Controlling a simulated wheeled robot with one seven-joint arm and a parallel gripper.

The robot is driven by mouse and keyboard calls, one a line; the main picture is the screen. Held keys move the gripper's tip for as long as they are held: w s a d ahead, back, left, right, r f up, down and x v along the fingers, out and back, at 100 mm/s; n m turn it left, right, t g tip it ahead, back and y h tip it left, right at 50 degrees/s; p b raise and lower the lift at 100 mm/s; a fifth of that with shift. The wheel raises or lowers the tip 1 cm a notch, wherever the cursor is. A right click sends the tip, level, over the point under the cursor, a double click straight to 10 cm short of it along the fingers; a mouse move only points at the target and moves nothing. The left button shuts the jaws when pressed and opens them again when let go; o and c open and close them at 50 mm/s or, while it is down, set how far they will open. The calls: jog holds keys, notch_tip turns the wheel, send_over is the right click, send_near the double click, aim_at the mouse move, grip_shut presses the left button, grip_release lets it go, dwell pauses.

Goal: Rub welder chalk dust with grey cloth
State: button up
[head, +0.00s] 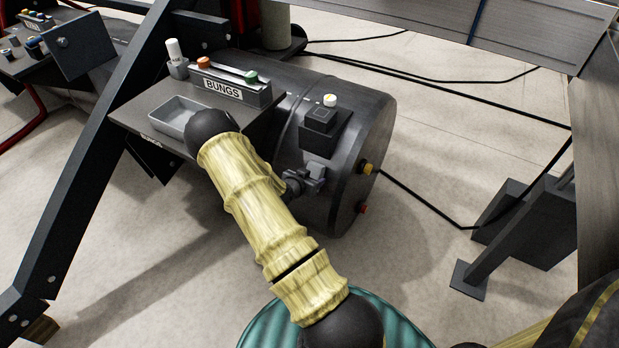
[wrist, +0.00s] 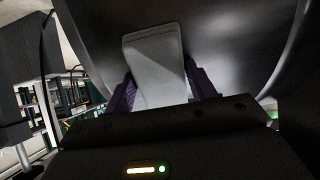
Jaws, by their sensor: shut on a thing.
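A pale grey folded piece, which looks like the grey cloth (wrist: 155,65), stands between the two dark fingers of my gripper (wrist: 160,82) in the wrist view. My gripper is shut on it. The cloth is in front of the dark curved face of the float drum (wrist: 235,40); I cannot tell whether it touches. In the head view the drum (head: 352,150) lies on its side, and a dark grey part beside it looks like my gripper (head: 305,181). I see no clear chalk dust in either view.
A dark shelf marked BUNGS holds a grey tray (head: 172,117) and a rack (head: 222,88) with orange and green bungs. A dark box with a white knob (head: 323,118) sits on the drum. A slanted dark beam (head: 88,165) stands left. Black cables (head: 420,200) cross the floor.

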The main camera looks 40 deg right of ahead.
jog(key=shift+s+d, duration=0.3)
jog(key=shift+s, duration=0.35)
jog(key=shift+s+d, duration=0.25)
jog(key=shift+s, duration=0.4)
jog(key=shift+s+d, duration=0.3)
jog(key=shift+s, duration=0.35)
jog(key=shift+w+a, duration=0.1)
jog(key=shift+a, duration=0.05)
jog(key=shift+p+v, duration=1.6)
jog(key=shift+v, duration=1.35)
jog(key=shift+w+r, duration=0.1)
jog(key=p+v, duration=0.1)
jog(key=v, duration=0.2)
jog(key=shift+p, duration=0.3)
